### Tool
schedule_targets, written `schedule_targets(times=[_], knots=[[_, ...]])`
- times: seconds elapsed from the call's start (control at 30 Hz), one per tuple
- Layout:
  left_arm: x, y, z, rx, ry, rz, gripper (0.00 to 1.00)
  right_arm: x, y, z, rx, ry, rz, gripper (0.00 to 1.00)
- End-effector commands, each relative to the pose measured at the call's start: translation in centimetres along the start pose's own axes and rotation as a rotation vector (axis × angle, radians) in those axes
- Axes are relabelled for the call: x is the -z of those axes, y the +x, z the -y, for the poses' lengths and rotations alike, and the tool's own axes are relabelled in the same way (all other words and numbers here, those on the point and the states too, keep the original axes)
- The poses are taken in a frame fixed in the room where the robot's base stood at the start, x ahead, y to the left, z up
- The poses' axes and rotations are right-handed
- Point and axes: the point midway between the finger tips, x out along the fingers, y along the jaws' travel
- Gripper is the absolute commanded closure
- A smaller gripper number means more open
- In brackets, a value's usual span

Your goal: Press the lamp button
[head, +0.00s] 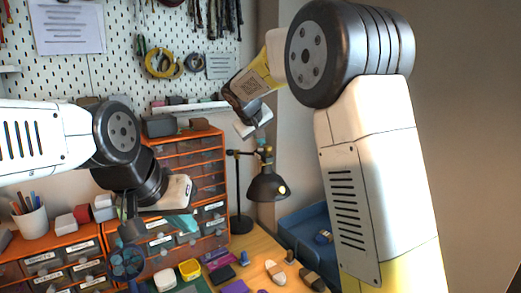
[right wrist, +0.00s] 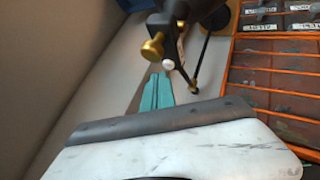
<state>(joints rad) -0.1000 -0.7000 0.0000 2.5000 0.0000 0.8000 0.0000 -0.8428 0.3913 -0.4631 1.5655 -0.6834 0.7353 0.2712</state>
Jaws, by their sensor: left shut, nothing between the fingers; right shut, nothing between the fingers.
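The black desk lamp (head: 268,186) stands on the table at the back, its shade tilted down and a pale bulb showing at the rim. In the right wrist view the lamp's dark parts and brass knob (right wrist: 152,48) are close. A small white round part (right wrist: 168,65) shows there; I cannot tell if it is the button. My right gripper's teal fingers (right wrist: 157,92) are shut and empty, pointing toward that part; contact cannot be told. In the head view my right wrist is above the lamp, fingertips not clear. My left gripper (head: 181,222) is shut and empty before the drawers.
Orange drawer cabinets (head: 207,131) stand left of the lamp. A blue tray (head: 305,228) is to its right. A yellow container (head: 190,268) and several small objects lie on the front table. A pen cup (head: 30,222) stands at far left.

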Motion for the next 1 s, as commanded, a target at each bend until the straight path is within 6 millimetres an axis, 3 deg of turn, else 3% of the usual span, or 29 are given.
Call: schedule_targets(times=[0.33,1.0], knots=[[0.0,0.0,0.0,0.000,0.000,0.000,1.00,0.3,-0.4,-0.2,0.000,0.001,-0.002,1.00],[0.0,0.0,0.0,0.000,0.000,0.000,1.00,3.1,-4.3,-3.0,0.000,0.000,-0.002,1.00]])
